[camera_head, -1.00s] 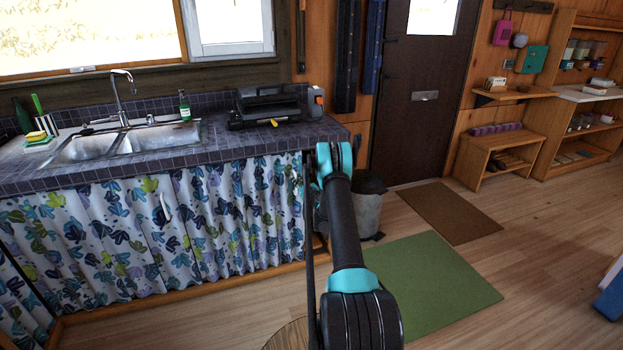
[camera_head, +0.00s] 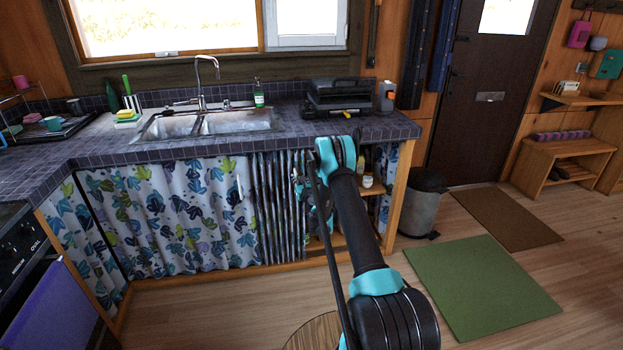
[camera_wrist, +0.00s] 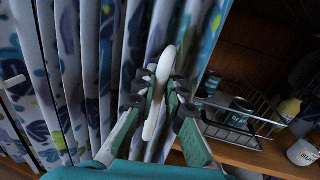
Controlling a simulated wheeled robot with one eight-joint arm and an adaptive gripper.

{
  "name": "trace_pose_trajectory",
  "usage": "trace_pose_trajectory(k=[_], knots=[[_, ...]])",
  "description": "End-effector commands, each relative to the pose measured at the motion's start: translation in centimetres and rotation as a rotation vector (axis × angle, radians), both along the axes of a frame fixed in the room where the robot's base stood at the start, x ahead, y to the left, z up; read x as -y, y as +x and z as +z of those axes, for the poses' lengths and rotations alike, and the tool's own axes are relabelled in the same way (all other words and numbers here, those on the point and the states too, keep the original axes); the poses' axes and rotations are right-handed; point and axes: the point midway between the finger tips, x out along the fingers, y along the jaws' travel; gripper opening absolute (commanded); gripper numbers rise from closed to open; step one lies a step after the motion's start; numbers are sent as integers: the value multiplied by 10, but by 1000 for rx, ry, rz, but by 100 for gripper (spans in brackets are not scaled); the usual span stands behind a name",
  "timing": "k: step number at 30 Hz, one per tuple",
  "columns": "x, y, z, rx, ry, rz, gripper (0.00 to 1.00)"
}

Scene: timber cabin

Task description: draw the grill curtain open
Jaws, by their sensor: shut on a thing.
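The grill curtain (camera_head: 278,205) hangs under the counter, below the black grill (camera_head: 338,94). It is bunched into tight folds to the left of my gripper (camera_head: 308,190). In the wrist view the folded curtain (camera_wrist: 70,70) fills the left side. My gripper (camera_wrist: 155,98) is shut on a white curtain handle (camera_wrist: 164,65) at the curtain's right edge. My arm hides part of the opening in the head view.
Right of the curtain, shelves (camera_head: 374,188) show with bottles and a wire rack (camera_wrist: 255,120). A second patterned curtain (camera_head: 170,220) with its own white handle hangs to the left. A bin (camera_head: 420,205) stands right of the counter, near a green mat (camera_head: 480,285).

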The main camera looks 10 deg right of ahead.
Motion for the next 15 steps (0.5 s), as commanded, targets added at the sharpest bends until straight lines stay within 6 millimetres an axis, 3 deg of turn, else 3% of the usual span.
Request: trace_pose_trajectory(k=[1,6,15], knots=[[-16,-1,0,0,0,5,0],[-48,-2,0,0,0,4,0],[-71,-2,0,0,0,1,0]])
